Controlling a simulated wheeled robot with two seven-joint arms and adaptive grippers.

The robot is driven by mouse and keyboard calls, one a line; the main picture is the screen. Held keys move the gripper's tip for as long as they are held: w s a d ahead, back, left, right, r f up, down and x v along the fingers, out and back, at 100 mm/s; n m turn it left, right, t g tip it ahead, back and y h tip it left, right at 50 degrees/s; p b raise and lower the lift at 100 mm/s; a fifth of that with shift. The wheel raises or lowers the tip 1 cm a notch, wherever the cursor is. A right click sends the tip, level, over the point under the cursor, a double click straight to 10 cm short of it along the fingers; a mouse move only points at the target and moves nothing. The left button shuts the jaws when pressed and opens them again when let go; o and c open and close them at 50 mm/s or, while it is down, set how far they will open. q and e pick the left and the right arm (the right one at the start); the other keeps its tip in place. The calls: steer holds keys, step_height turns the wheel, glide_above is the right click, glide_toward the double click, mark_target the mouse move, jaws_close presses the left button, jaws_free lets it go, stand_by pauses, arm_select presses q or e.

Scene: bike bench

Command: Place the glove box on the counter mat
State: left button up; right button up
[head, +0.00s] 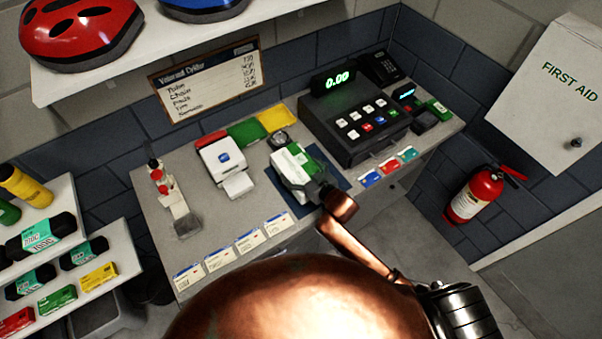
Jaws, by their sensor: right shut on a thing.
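The glove box (287,160), white with green, is in the middle of the counter in the head view. My right gripper (314,191) is shut on its near end, and the gripper's dark fingers hide part of that end. The counter mat (334,174) is a dark blue sheet that shows around the box, mostly to its right and below it. The box is over the mat; I cannot tell whether it touches it. My left gripper is not in view.
A cash register (352,122) stands right of the mat, with coloured cards (389,166) in front. A white card device (222,156) and coloured trays (248,133) are to the left. Price cards (250,241) line the front edge. A fire extinguisher (474,194) hangs at the right.

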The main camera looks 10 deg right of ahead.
steer(key=shift+w+d+f, duration=0.1)
steer(key=shift+d+f, duration=0.05)
steer(key=shift+f, duration=0.8)
steer(key=shift+w+d+f, duration=0.1)
steer(key=shift+d+f, duration=0.05)
steer(key=shift+f, duration=0.8)
steer(key=o, duration=1.5)
steer(key=shift+f, duration=0.15)
steer(key=shift+o, duration=0.2)
steer(key=shift+s, duration=0.15)
steer(key=v, duration=1.2)
